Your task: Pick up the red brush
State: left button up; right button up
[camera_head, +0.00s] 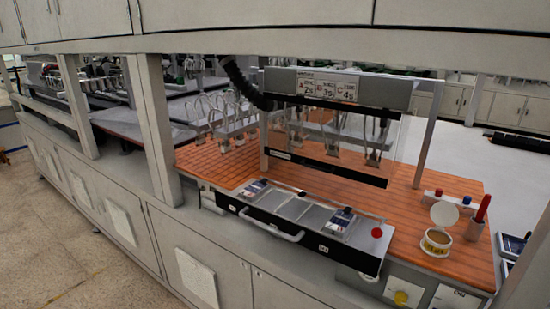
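A red brush-like handle (483,207) stands upright, leaning slightly right, in a small grey cup (474,231) at the right end of the orange-brown worktop (400,213). Its lower end is hidden inside the cup, so I cannot see any bristles. Neither of my grippers shows in the head view.
A round tin (436,242) with its pale lid (444,213) raised stands left of the cup. A handled tray unit (300,210) lies along the worktop's front edge. A clear-fronted hood (338,140) stands behind. A grey post (150,125) rises at left.

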aim_at(485, 204)
jog(key=l+z, duration=0.15)
jog(key=z, duration=0.25)
jog(key=i+l+z, duration=0.1)
jog(key=z, duration=0.25)
jog(key=l+z, duration=0.1)
jog(key=z, duration=0.3)
jog(key=i, duration=0.05)
